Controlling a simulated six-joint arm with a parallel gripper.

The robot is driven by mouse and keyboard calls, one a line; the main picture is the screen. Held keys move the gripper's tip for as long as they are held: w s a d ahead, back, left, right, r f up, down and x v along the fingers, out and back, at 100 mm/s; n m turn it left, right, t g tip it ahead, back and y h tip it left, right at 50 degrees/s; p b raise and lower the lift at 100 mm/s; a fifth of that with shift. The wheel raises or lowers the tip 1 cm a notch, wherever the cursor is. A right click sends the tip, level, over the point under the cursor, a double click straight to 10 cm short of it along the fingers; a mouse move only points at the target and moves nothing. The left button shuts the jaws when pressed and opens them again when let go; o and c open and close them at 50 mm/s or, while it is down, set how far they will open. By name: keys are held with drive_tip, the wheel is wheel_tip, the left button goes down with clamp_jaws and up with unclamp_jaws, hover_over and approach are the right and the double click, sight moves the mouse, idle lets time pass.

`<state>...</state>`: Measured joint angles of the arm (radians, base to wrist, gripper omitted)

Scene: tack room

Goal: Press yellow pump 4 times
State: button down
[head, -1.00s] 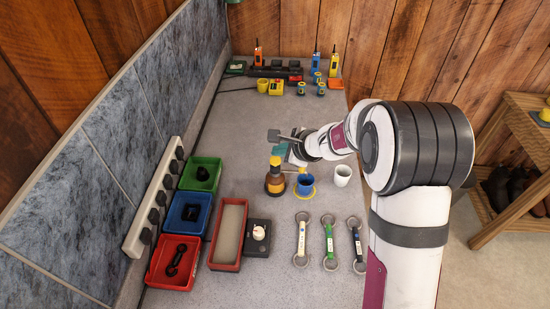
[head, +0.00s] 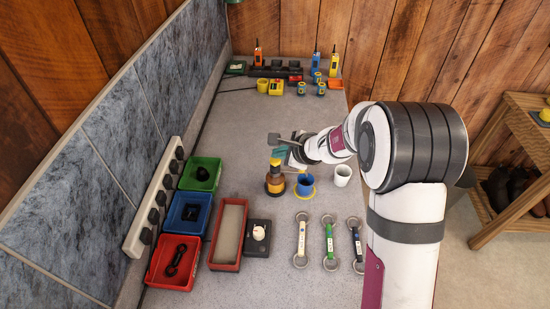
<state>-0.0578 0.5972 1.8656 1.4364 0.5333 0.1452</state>
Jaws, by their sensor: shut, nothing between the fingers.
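The yellow pump (head: 275,163) is the yellow top on an amber-brown bottle (head: 275,183) with a dark base, standing upright near the middle of the counter. My gripper (head: 276,141) is shut and empty. In the picture it shows just above and behind the pump top. I cannot tell whether it touches the pump or how high above it the fingers are. My arm comes in from the right, and its wrist hides part of the counter behind the bottle.
A blue cup (head: 305,186) on a yellow-rimmed saucer and a white cup (head: 342,176) stand right of the bottle. Green (head: 201,174), blue (head: 188,213) and red (head: 174,263) bins line the left. Several ring-ended tools (head: 329,242) lie in front. Radios (head: 333,64) stand at the back.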

sight(279, 161)
drive_tip(key=shift+f, duration=0.5)
idle(0.4)
drive_tip(key=shift+r, duration=1)
drive_tip(key=shift+r, duration=3)
wheel_tip(279, 161, down, 6)
drive_tip(key=shift+f, duration=0.1)
idle(2.0)
